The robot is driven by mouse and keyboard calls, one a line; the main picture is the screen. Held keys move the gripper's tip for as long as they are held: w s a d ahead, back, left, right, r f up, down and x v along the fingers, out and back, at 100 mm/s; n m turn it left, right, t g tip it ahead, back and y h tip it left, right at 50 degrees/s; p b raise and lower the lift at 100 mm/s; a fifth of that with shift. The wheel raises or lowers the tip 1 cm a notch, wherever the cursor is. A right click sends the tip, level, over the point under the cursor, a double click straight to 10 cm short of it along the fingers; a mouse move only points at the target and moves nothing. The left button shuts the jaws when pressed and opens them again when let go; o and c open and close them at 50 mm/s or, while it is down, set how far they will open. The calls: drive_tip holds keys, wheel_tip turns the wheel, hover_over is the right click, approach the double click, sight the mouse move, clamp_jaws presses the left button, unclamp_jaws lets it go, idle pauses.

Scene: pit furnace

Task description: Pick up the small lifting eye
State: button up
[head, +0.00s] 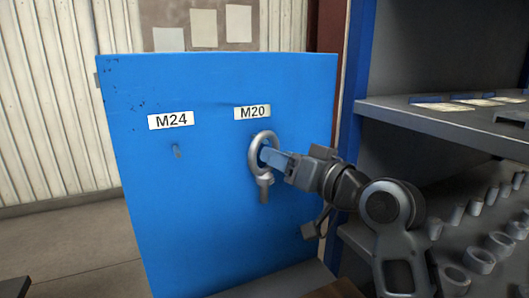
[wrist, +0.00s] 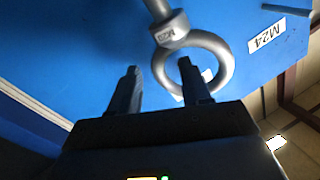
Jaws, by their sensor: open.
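The lifting eye, a grey metal ring with a threaded shank (head: 264,188), hangs ring up on the blue panel (head: 215,220) below the M20 label (head: 252,112). In the wrist view the lifting eye (wrist: 224,58) appears upside down, with its shank at the top. My gripper (head: 270,157) is at the ring, reaching in from the right in the head view. In the wrist view my gripper (wrist: 158,67) is open. One side of the ring lies between the fingers; the right finger overlaps the ring's opening and the left is outside it. Contact cannot be told.
An empty peg (head: 177,151) sits below the M24 label (head: 170,120) on the same panel. A dark shelf unit (head: 450,125) with several grey cylinders and rings stands at the right. Open floor (head: 65,245) shows at the left.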

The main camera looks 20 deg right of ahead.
clamp_jaws()
idle(0.5)
